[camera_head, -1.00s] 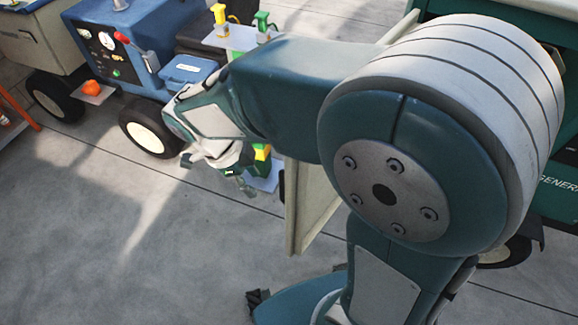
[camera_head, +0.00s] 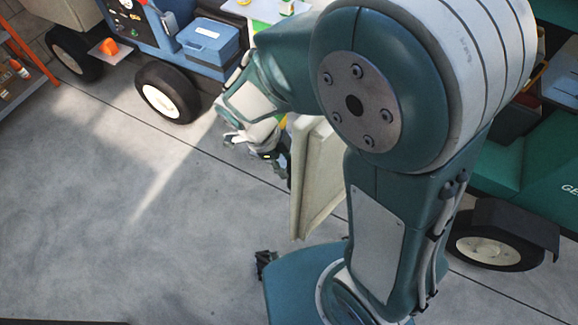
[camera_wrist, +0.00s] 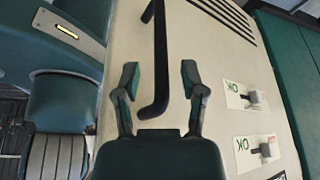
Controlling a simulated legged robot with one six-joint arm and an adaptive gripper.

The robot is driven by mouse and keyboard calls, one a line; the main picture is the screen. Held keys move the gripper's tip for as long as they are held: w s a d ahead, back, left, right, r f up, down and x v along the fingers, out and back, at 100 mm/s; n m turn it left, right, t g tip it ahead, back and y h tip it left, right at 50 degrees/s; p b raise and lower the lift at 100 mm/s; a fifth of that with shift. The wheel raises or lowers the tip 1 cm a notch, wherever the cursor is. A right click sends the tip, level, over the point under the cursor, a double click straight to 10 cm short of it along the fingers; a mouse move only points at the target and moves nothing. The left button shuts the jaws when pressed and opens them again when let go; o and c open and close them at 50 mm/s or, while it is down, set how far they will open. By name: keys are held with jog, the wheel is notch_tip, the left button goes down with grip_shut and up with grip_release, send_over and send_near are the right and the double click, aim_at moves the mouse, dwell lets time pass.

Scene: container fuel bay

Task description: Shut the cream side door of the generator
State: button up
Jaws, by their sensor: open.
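The cream side door (camera_head: 318,185) of the generator (camera_head: 535,165) stands swung out from the green body, partly hidden behind my arm in the head view. In the wrist view the door's cream face (camera_wrist: 215,75) fills the middle. A dark, hooked bar-like handle (camera_wrist: 160,35) runs down it, with its bent lower end between my fingers. My gripper (camera_wrist: 160,76) is open around the line of the handle, and I cannot tell whether it touches. In the head view my gripper (camera_head: 270,158) is beside the door's left side. The hinge side is hidden.
Two small latches with OK labels (camera_wrist: 246,95) and dark slots (camera_wrist: 225,18) are on the door's face. A blue cart (camera_head: 170,45) with a blue box (camera_head: 207,42) stands behind. An orange rack (camera_head: 22,65) is at far left. The floor at left is clear.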

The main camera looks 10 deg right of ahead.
jog(key=shift+x, duration=1.5)
jog(key=shift+d, duration=0.15)
jog(key=shift+r, duration=0.1)
grip_shut()
jog(key=shift+s, duration=0.1)
